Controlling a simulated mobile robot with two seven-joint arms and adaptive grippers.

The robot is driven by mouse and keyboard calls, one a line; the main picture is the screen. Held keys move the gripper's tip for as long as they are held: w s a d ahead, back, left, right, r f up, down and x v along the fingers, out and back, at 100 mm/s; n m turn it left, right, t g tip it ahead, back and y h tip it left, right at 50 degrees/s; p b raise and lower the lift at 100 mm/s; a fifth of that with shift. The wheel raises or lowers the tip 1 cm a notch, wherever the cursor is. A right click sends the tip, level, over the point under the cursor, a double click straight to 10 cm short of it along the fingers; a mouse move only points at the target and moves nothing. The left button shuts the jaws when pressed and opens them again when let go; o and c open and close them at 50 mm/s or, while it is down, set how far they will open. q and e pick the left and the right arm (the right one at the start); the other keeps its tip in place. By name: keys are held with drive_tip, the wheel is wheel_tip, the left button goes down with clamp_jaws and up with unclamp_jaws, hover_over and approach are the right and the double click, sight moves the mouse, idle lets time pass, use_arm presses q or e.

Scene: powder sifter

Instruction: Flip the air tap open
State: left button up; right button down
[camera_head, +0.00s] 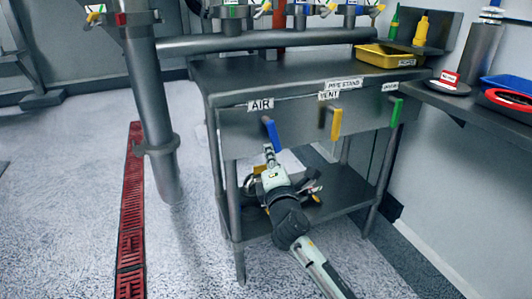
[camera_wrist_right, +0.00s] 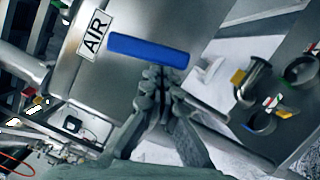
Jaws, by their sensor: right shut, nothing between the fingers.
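The air tap's blue lever (camera_head: 271,134) hangs down, slightly tilted, on the front panel of the steel bench beside the AIR label (camera_head: 261,105). In the right wrist view the blue lever (camera_wrist_right: 135,48) lies across the picture, with the AIR label (camera_wrist_right: 94,35) at its left. My right gripper (camera_head: 269,151) is just below the lever's lower end in the head view. Its fingers (camera_wrist_right: 160,72) are shut and empty, with the tips at the lever's edge; I cannot tell whether they touch it. My left gripper is not in view.
A yellow lever (camera_head: 336,123) and a green lever (camera_head: 396,112) hang to the right on the same panel. A lower shelf (camera_head: 335,197) lies under the bench. A steel post (camera_head: 157,110) stands at the left, with open floor around it.

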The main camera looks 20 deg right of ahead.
drive_tip(key=d+n, duration=0.1)
drive_tip(key=n, duration=0.1)
drive_tip(key=d+n+t, duration=0.1)
drive_tip(key=n, duration=0.2)
drive_tip(key=shift+d+y, duration=0.3)
drive_tip(key=shift+d, duration=0.05)
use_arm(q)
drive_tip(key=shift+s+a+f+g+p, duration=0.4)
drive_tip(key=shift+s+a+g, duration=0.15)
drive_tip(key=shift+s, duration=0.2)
use_arm(e)
drive_tip(key=shift+w+d+r+n+t+y, duration=0.2)
drive_tip(key=shift+d+r+n+y, duration=0.45)
drive_tip(key=shift+n, duration=1.45)
drive_tip(key=shift+s+d+r+n+t+y, duration=0.1)
drive_tip(key=shift+d+r+n+t+y, duration=0.35)
drive_tip(key=shift+n, duration=1.65)
drive_tip(key=shift+w+d+r+n+t+y, duration=0.1)
drive_tip(key=shift+d+r+n+y, duration=0.65)
drive_tip(key=shift+n, duration=1.35)
drive_tip(key=shift+d+f, duration=0.15)
drive_tip(key=shift+d, duration=0.1)
